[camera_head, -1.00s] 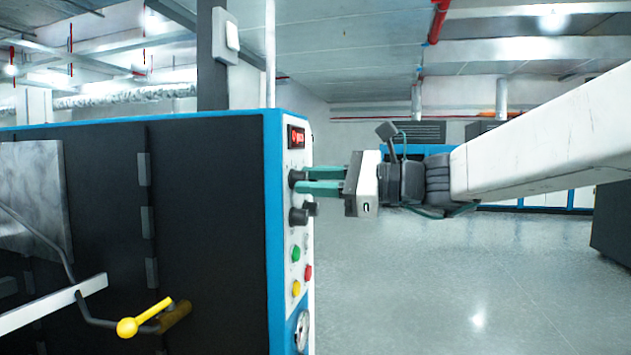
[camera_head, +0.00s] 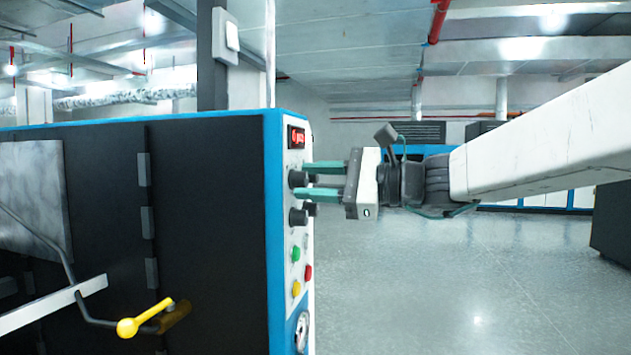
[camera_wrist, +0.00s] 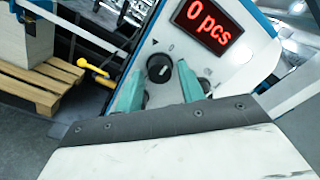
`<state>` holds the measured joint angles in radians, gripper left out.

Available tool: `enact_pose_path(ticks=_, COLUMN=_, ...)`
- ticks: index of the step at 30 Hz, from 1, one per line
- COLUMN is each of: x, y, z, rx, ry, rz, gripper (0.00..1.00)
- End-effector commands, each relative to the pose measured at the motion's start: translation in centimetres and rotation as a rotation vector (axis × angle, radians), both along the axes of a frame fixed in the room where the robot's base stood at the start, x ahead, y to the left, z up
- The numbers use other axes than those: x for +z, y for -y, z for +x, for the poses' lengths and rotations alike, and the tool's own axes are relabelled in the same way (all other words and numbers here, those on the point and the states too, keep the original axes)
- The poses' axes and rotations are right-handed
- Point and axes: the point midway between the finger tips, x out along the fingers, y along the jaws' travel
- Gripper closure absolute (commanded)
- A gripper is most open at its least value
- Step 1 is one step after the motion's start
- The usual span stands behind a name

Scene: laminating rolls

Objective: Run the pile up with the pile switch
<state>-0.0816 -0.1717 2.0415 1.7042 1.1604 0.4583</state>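The control panel (camera_head: 297,240) on the end of the machine carries several black knobs. One black rotary knob (camera_wrist: 159,68) with a light pointer line lies between my fingertips in the wrist view, with small marks around it. The head view shows an upper knob (camera_head: 297,179) close to the fingertips and a lower knob (camera_head: 298,216). No readable label tells which is the pile switch. My gripper (camera_head: 306,181) is open, its two green fingers spread and pointing at the panel. I cannot tell whether they touch a knob. Other knobs are partly hidden behind the fingers in the wrist view.
A red display (camera_wrist: 209,22) above the knobs reads "0 pcs". Green (camera_head: 296,254), red (camera_head: 308,272) and yellow (camera_head: 296,289) buttons sit lower on the panel. A yellow-handled crank (camera_head: 128,327) sticks out at lower left. The floor (camera_head: 440,280) right of the machine is clear.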

Motion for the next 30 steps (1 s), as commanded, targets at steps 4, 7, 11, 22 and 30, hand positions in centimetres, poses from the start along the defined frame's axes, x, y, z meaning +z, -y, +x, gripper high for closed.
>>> enact_pose_path(ticks=4, x=0.0, y=0.0, z=0.0, rx=0.000, ry=0.000, rz=0.000, gripper=0.52)
enact_pose_path(ticks=7, x=0.0, y=0.0, z=0.0, rx=0.001, ry=0.000, rz=0.001, gripper=0.52)
enact_pose_path(ticks=11, x=0.1, y=0.4, z=-0.1, rx=-0.001, ry=0.000, rz=0.001, gripper=0.52)
enact_pose_path(ticks=22, x=0.0, y=5.9, z=-2.0, rx=-0.004, ry=-0.001, rz=0.001, gripper=0.52)
enact_pose_path(ticks=30, x=0.0, y=7.4, z=-2.7, rx=0.000, ry=0.000, rz=0.000, gripper=0.52)
